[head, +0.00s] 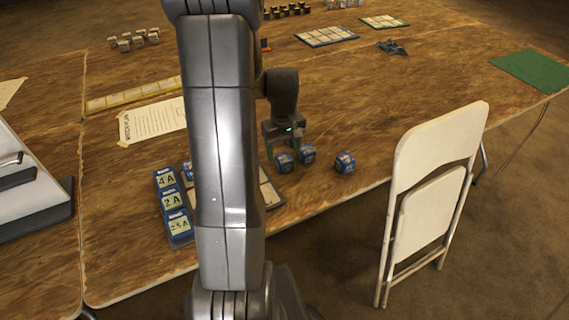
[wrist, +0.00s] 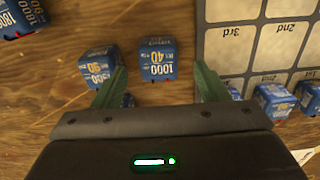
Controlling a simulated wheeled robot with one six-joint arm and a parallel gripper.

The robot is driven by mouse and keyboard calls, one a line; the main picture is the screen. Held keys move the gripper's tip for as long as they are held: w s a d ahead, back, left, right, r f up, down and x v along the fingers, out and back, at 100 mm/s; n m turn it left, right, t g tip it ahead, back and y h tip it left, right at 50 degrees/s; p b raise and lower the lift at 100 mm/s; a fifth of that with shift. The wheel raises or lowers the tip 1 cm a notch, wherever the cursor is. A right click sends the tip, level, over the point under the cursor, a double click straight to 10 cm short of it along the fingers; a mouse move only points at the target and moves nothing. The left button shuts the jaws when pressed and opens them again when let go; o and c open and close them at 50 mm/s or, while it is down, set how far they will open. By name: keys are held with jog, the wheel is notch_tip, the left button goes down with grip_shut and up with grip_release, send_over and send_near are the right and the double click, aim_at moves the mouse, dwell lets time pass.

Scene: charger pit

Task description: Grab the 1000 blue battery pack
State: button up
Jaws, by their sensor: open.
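My gripper (head: 284,146) is open and empty, pointing down at the table's near side. In the wrist view its green fingers (wrist: 159,72) are spread, with a blue battery pack (wrist: 158,57) marked 1000 and 40 just beyond and between the tips. In the head view these loose packs show below and right of the gripper: one (head: 284,162), one (head: 307,155) and one (head: 345,162).
A labelled grid board (wrist: 262,40) is right of the fingers, with blue packs (wrist: 272,100) near its edge. A white folding chair (head: 432,165) stands at the table's right edge. Bare wood surrounds the loose packs.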

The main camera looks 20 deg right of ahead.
aim_at(284, 158)
notch_tip(284, 158, down, 4)
jog(key=shift+w+d+f, duration=0.1)
jog(key=shift+f, duration=0.15)
jog(key=shift+c, duration=0.2)
jog(key=c, duration=1.2)
jog(key=shift+r, duration=0.1)
